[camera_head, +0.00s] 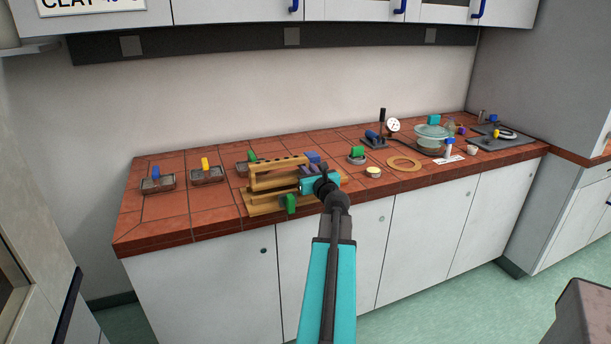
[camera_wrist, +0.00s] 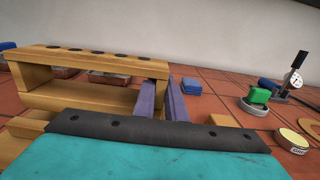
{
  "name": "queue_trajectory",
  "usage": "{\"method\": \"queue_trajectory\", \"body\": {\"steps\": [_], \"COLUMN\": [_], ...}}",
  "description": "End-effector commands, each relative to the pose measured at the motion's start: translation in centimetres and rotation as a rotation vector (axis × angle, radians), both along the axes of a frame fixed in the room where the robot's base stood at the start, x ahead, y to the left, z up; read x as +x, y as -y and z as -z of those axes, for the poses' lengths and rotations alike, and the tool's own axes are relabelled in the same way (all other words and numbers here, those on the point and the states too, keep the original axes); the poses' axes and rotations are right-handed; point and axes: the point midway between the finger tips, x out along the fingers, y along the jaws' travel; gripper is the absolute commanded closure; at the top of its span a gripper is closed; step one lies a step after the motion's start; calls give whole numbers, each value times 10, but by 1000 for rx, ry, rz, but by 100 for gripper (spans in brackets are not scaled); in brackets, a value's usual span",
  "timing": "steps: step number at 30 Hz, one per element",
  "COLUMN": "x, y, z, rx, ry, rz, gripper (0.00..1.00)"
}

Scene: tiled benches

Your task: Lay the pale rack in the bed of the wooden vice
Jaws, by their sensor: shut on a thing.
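The pale rack (camera_head: 279,162) is a light wooden frame with a row of dark holes along its top board; it also shows large in the wrist view (camera_wrist: 95,59). My gripper (camera_head: 309,171) is shut on the right end of the rack, with purple fingers (camera_wrist: 162,98) at its end in the wrist view. The wooden vice (camera_head: 262,207), with a green handle (camera_head: 291,204) at its front, is at the bench's front edge. The rack is level, lengthwise over the vice. Whether it touches the bed is hidden.
Small trays with a blue (camera_head: 156,173) and a yellow block (camera_head: 205,164) stand to the left. To the right are a dish with a green block (camera_head: 357,152), a round tin (camera_head: 373,172), a wooden ring (camera_head: 404,163) and a dial gauge (camera_head: 393,125). The front left bench is clear.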

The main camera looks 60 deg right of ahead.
Motion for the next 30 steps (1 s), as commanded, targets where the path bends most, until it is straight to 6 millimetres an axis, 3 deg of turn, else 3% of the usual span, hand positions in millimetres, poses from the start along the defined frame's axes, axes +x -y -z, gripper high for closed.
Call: {"method": "queue_trajectory", "body": {"steps": [9,23,24,27,30], "x": [-1,-1,-1,-2,-2], "y": [0,1,1,1,1], "z": [31,35,35,35,35], "rx": [1,1,0,1,1], "ry": [1,1,0,-1,-1], "rz": [1,2,2,3,3], "gripper": [100,100,86,70,70]}}
